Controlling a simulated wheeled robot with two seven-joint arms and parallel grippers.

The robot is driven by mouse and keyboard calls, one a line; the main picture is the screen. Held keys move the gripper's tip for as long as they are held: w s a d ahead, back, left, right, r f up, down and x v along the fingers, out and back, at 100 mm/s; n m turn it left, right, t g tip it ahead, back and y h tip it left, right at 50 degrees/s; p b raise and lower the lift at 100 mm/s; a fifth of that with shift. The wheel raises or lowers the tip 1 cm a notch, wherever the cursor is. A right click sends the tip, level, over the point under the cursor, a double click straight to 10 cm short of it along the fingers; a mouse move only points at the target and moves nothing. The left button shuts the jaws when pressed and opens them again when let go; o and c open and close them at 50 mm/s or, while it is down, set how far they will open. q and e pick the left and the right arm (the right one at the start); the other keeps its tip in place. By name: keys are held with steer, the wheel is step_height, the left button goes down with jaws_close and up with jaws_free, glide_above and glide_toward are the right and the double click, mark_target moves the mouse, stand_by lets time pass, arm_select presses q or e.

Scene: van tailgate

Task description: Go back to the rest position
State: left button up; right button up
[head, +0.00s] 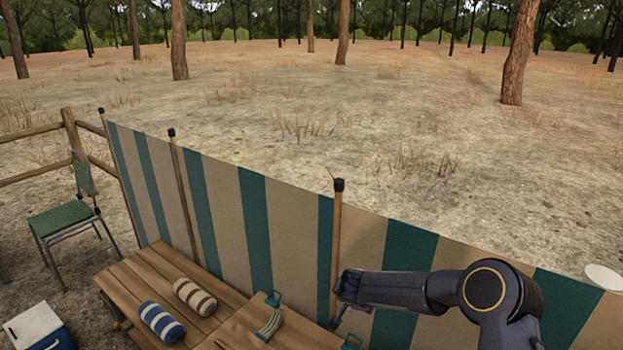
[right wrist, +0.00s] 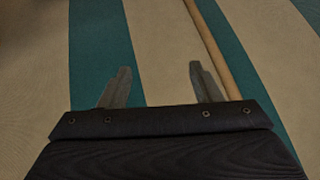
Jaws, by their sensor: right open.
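My right gripper (head: 341,303) shows in the head view at the lower middle right, with its arm coming in from the right. It is in front of the striped windbreak (head: 290,230), near a wooden pole (head: 336,240). In the right wrist view the two fingers of this gripper (right wrist: 157,85) stand wide apart with nothing between them. The striped cloth (right wrist: 165,40) and the pole (right wrist: 212,45) show beyond them. I cannot tell the exact gap to the cloth. My left gripper is not in view.
A wooden table (head: 150,270) holds a blue-striped roll (head: 161,322) and a tan-striped roll (head: 195,297). A green chair (head: 65,220) and a cooler (head: 40,328) stand at left.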

step_height(320, 180, up, 16)
steer(key=d+n+t+y, duration=0.1)
steer(key=d+t+y, duration=0.1)
steer(key=t+y, duration=0.15)
steer(key=s+r+n+t+y, duration=0.1)
steer(key=s+r+n+y, duration=0.25)
steer(key=s+r, duration=0.8)
steer(key=s+d+f+g, duration=0.2)
steer(key=s+f, duration=0.1)
steer(key=s, duration=0.7)
steer(key=s+d+f+g+h, duration=0.1)
steer(key=s+f+g, duration=0.1)
steer(key=s, duration=0.9)
steer(key=s+d+f+g, duration=0.2)
steer(key=s+f, duration=0.2)
steer(key=s, duration=0.6)
steer(key=shift+s+d+n, duration=0.25)
steer(key=shift+d+n, duration=0.05)
steer(key=shift+n, duration=0.05)
